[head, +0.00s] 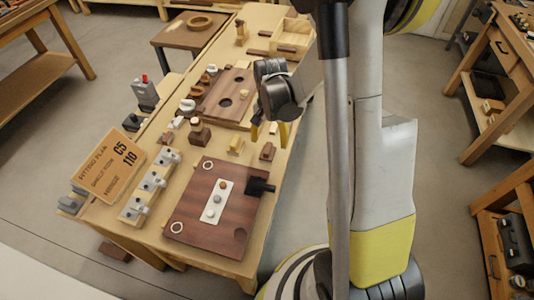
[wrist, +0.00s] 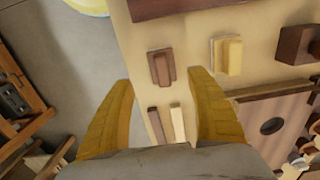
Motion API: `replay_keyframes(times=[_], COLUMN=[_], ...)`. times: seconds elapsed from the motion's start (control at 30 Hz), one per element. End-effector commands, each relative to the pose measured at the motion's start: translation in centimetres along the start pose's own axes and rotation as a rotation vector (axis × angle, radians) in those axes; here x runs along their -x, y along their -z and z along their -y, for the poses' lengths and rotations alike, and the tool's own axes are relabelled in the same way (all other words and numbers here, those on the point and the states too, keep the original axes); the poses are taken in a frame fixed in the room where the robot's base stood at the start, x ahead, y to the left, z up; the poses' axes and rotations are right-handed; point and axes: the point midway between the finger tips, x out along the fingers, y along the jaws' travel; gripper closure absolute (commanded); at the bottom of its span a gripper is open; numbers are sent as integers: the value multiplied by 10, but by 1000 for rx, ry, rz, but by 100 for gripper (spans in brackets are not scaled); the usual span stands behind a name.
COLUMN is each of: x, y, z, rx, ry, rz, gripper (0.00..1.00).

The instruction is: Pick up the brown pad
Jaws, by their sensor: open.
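The brown pad (wrist: 161,68) lies flat on the bench top in the wrist view, a small reddish-brown block with a raised middle. It also shows in the head view (head: 268,152), near the bench's right edge. A similar tan pad (wrist: 227,55) lies to its right in the wrist view and also shows in the head view (head: 236,145). My gripper (head: 270,132) is above the bench, with its yellow fingers apart and nothing held. In the wrist view my open gripper (wrist: 162,80) has its fingertips on either side of the pad's picture position; their height above it is unclear.
A brown strip (wrist: 157,125) and a cream strip (wrist: 178,122) lie between the fingers in the wrist view. A dark wooden board (head: 185,225) with a black block (head: 260,187) is at the near end. Another board with holes (head: 232,82) lies farther back. Floor is beyond the right edge.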

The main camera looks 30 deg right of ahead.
Motion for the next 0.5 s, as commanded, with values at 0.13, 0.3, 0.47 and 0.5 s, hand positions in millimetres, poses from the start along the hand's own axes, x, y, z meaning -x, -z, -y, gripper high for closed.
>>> replay_keyframes(times=[0.13,0.3,0.47,0.5], x=[-14,-43,-54,-53], y=[-2,-4,-4,-4], z=[2,5,4,4], rx=[1,1,1,1], ry=[0,0,0,0], rz=[0,0,0,0], gripper=[33,33,33,33])
